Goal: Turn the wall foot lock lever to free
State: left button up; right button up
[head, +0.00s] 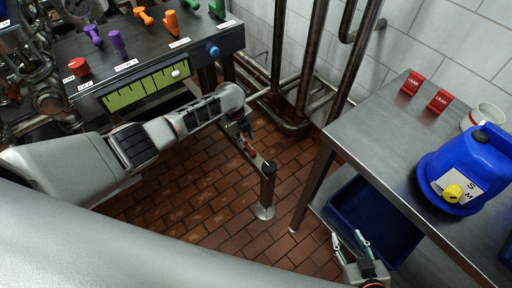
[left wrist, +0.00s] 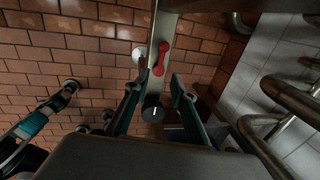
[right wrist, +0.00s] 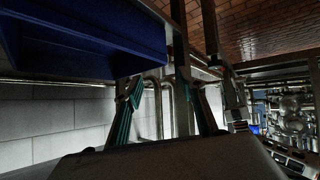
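A red lever (head: 250,149) lies on a narrow metal bar above the brick floor; I take it for the foot lock lever. In the left wrist view the lever (left wrist: 161,58) lies along the bar, just beyond the fingertips. A dark round cap (left wrist: 153,112) with a white mark sits at the bar's end, between the fingers in the picture. My left gripper (head: 244,130) is over the bar, open and empty; no contact with the lever is visible. My right gripper (head: 350,243) is open and empty beside the steel table. Lettering by the lever cannot be read.
A post with a round floor flange (head: 264,212) carries the bar. The steel table (head: 370,135) stands right, with a blue machine (head: 465,170), red LEAK signs (head: 440,100) and a blue bin (head: 375,215) below. Dark pipes (head: 312,55) rise behind. A valve console (head: 150,50) stands left.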

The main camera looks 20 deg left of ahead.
aim_at(250, 149)
pick_arm(q)
jog(key=f+b, duration=0.1)
jog(key=f, duration=0.1)
jog(key=f+b, duration=0.1)
jog(key=f, duration=0.1)
jog(key=f+b, duration=0.1)
jog(key=f, duration=0.1)
jog(key=shift+w+d+f, duration=0.3)
jog(key=shift+w+f, duration=0.05)
jog(key=shift+w, duration=0.05)
jog(key=shift+w+f+b, duration=0.15)
jog(key=shift+f+b, duration=0.3)
jog(key=shift+b, duration=0.05)
jog(key=shift+w+d, duration=0.1)
pick_arm(e)
jog(key=f, duration=0.1)
jog(key=d+f, duration=0.1)
jog(key=shift+w+d+f, duration=0.2)
jog(key=shift+w+f, duration=0.05)
jog(key=shift+f, duration=0.15)
pick_arm(q)
jog(key=shift+r, duration=0.1)
